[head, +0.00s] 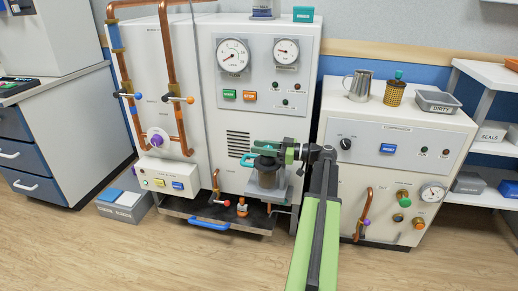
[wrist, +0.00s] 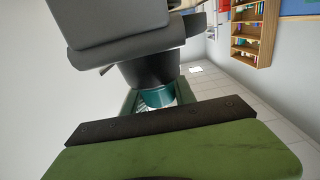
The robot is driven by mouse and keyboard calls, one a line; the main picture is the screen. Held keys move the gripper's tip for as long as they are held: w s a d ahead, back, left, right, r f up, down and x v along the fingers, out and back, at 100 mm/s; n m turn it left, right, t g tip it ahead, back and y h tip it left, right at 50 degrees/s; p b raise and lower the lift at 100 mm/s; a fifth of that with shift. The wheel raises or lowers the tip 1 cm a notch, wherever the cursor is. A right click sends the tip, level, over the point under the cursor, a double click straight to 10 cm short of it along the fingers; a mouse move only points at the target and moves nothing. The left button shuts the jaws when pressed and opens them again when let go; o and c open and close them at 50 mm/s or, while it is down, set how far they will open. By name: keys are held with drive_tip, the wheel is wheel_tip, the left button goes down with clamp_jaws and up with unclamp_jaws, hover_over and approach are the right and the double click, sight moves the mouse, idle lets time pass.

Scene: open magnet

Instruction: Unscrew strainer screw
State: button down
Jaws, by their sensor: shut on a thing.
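The strainer is a grey metal pot (head: 266,180) on a small shelf at the front of the white cabinet. Teal-green parts (head: 264,151) sit on its top, with a teal loop (head: 247,160) sticking out to the left. My gripper (head: 283,153) reaches in from the right at the pot's top and is shut on a teal part there, which I take to be the strainer screw. In the wrist view, a teal cylindrical piece (wrist: 157,97) shows beyond my green jaw with its dark edge. The jaws hide most of the screw.
A brass mesh basket (head: 395,93) with a teal knob, a metal jug (head: 359,85) and a grey tray (head: 437,101) marked DIRTY stand on the right cabinet. Copper pipes (head: 172,60) run at the left. A drip tray (head: 222,212) lies below the pot.

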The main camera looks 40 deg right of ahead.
drive_tip(key=shift+n+g+y, duration=0.7)
drive_tip(key=shift+n+y, duration=0.1)
drive_tip(key=shift+y, duration=0.2)
drive_tip(key=shift+s+a+n+g+y, duration=0.35)
drive_tip(key=shift+a+n+g+y, duration=0.05)
drive_tip(key=shift+n+g+y, duration=0.45)
drive_tip(key=c, duration=1)
unclamp_jaws()
drive_tip(key=shift+r, duration=0.1)
